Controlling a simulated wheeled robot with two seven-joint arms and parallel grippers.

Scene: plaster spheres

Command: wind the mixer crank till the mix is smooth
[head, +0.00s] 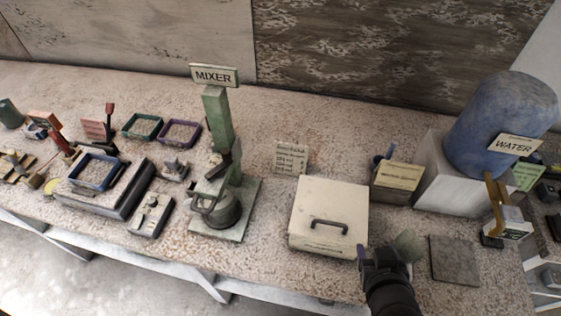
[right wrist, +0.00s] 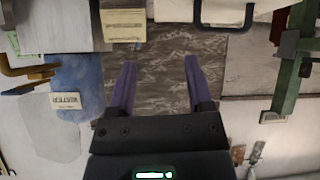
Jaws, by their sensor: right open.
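The green mixer (head: 218,125) stands left of centre on the counter in the head view, with a MIXER sign on its post. A dark crank-like part (head: 222,165) sits low on the post. A grey pot (head: 222,212) with a handle stands on the mixer's base; I cannot see the mix inside. In the right wrist view, the mixer's green post (right wrist: 292,75) is at the right edge. My right gripper (head: 383,258) is at the counter's front, well right of the mixer. Its two fingers (right wrist: 160,75) are apart with nothing between them. My left gripper is out of view.
A cream box (head: 328,205) with a black handle stands between the mixer and my right gripper. A blue WATER tank (head: 500,125) on a pale block is at right. Trays (head: 181,132) and small tools crowd the left. A dark flat plate (head: 453,258) lies right of my gripper.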

